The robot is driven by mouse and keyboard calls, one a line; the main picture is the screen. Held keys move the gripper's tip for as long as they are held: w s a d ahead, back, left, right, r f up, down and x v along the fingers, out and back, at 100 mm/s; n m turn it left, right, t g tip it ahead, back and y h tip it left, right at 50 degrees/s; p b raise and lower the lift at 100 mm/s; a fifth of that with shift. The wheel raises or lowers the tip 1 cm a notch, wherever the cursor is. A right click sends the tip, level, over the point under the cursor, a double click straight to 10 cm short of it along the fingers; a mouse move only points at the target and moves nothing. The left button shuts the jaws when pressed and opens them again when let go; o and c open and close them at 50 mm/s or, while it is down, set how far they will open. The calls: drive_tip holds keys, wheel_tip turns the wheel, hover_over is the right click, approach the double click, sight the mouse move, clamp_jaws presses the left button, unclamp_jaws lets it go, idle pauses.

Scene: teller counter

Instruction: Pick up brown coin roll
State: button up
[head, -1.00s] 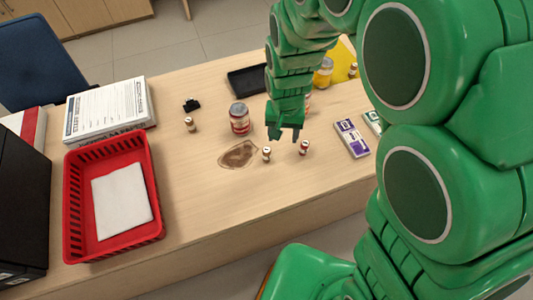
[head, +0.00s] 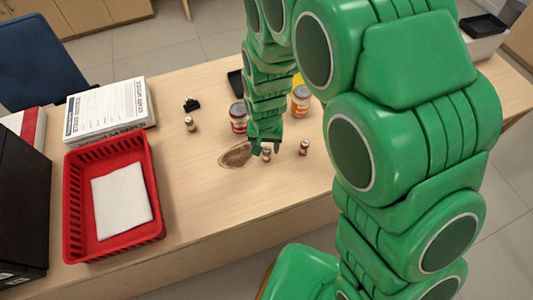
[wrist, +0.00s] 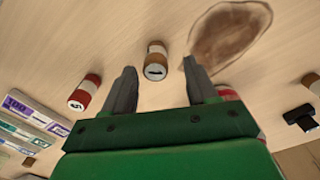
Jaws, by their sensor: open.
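A brown coin roll with pale ends stands upright on the counter, between and beyond my fingertips in the wrist view (wrist: 155,62). In the head view it shows just beside my fingers (head: 266,154). My gripper (head: 264,148) is open above the counter, its two fingers spread on either side of the roll in the wrist view (wrist: 158,68). I cannot tell whether either finger touches it. A red coin roll (head: 304,147) stands to the right, outside the fingers, left in the wrist view (wrist: 84,93).
A brown stain or mat (head: 236,154) lies beside the roll. Another brownish roll (head: 190,124) stands farther left near a black clip (head: 191,105). Jars (head: 238,118) (head: 300,101) stand behind. A red basket (head: 157,222) is left. Banknote bundles (wrist: 35,128) lie beyond the red roll.

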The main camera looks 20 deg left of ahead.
sight(267, 148)
drive_tip(key=shift+s+d+f, duration=0.1)
drive_tip(key=shift+d+f, duration=0.05)
drive_tip(key=shift+f, duration=0.9)
drive_tip(key=shift+d+f, duration=0.1)
drive_tip(key=shift+f, duration=0.9)
clamp_jaws()
